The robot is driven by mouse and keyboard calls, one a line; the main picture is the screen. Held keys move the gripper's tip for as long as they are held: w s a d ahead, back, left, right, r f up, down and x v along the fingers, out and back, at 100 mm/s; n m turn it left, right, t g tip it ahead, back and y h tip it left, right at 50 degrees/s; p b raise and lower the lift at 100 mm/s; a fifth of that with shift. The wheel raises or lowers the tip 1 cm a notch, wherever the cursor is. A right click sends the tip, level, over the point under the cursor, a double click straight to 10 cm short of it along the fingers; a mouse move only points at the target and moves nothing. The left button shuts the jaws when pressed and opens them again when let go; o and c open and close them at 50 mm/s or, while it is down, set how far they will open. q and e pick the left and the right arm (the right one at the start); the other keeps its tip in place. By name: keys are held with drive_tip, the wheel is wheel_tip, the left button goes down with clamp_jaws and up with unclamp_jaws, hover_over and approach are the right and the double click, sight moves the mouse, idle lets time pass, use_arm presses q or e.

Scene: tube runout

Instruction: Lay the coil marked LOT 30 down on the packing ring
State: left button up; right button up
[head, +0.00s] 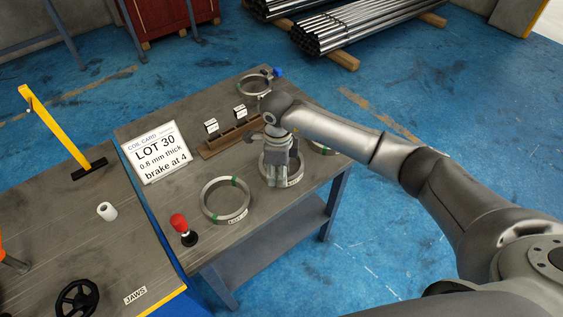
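A metal ring with green marks and a small tag (205,198) lies at the table's front. My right gripper (282,180) points down over another tagged ring (299,165), its fingers at that ring's near side. Whether they grip it is unclear. A third ring with green marks (322,149) is partly hidden behind my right arm. A ring with a blue part (248,84) lies at the back. The ring tags are too small to read, so I cannot tell which is the packing ring. My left gripper is out of view.
A wooden rack (228,138) with small cards stands mid-table. A red-knobbed lever (180,224) stands at the front left. The left bench holds a yellow post (52,125), a white roll (106,211) and a black handwheel (77,298). Tube bundles (360,25) lie on the floor behind.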

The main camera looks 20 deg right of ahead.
drive_tip(key=shift+d+f, duration=0.1)
drive_tip(key=shift+f, duration=1.25)
clamp_jaws()
drive_tip(key=shift+w+r, duration=0.1)
drive_tip(key=shift+r, duration=0.05)
